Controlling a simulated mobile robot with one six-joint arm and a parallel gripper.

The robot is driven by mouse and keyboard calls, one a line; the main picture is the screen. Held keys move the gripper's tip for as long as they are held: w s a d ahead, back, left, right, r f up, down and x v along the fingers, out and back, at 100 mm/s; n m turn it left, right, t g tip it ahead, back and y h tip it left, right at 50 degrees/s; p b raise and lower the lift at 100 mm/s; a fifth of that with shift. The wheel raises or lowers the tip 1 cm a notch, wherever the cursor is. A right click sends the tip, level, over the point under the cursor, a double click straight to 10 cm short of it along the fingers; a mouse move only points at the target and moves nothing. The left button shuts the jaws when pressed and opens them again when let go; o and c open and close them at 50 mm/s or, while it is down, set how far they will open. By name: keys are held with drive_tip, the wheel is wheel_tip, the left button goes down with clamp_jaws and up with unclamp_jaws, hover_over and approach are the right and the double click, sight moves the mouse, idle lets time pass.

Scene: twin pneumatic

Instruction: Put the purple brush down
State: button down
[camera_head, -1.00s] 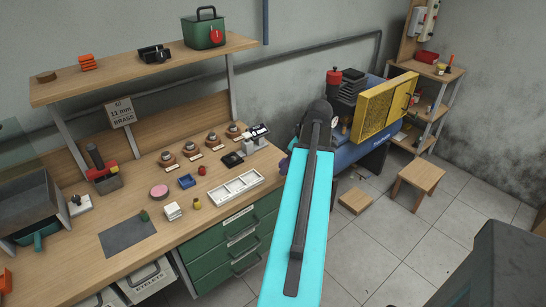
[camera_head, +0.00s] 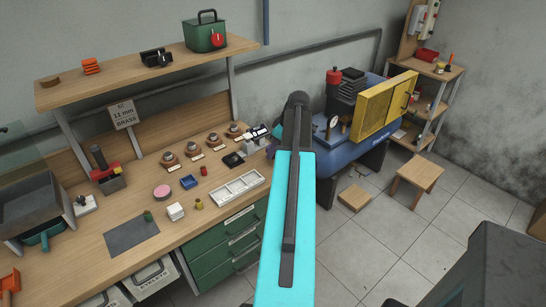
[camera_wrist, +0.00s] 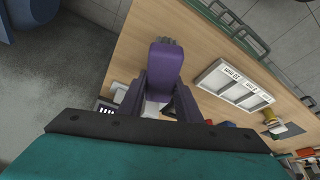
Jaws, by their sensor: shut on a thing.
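The purple brush (camera_wrist: 165,62) is in the wrist view, gripped between the two dark fingers of my gripper (camera_wrist: 162,90). Its grey end points to the top of that view, over the wooden workbench (camera_wrist: 130,60). I cannot tell how high above the bench it is. In the head view my arm hides most of the gripper; only a small purple patch (camera_head: 271,151) shows left of the arm, by the bench's right end.
A white compartment tray (camera_head: 238,187) lies near the bench's front edge, and it also shows in the wrist view (camera_wrist: 236,86). Several small round parts stand behind it, by a small scale (camera_head: 258,136). A blue compressor (camera_head: 355,150) stands right of the bench.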

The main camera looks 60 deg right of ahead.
drive_tip(key=shift+f, duration=0.1)
idle(0.3)
drive_tip(key=shift+f+p, duration=0.75)
drive_tip(key=shift+f, duration=0.9)
drive_tip(key=shift+f, duration=0.15)
drive_tip(key=c, duration=1.3)
unclamp_jaws()
drive_tip(key=shift+r, duration=0.25)
drive_tip(key=shift+b+v, duration=1.75)
drive_tip(key=shift+v, duration=4.15)
drive_tip(key=shift+s, duration=0.1)
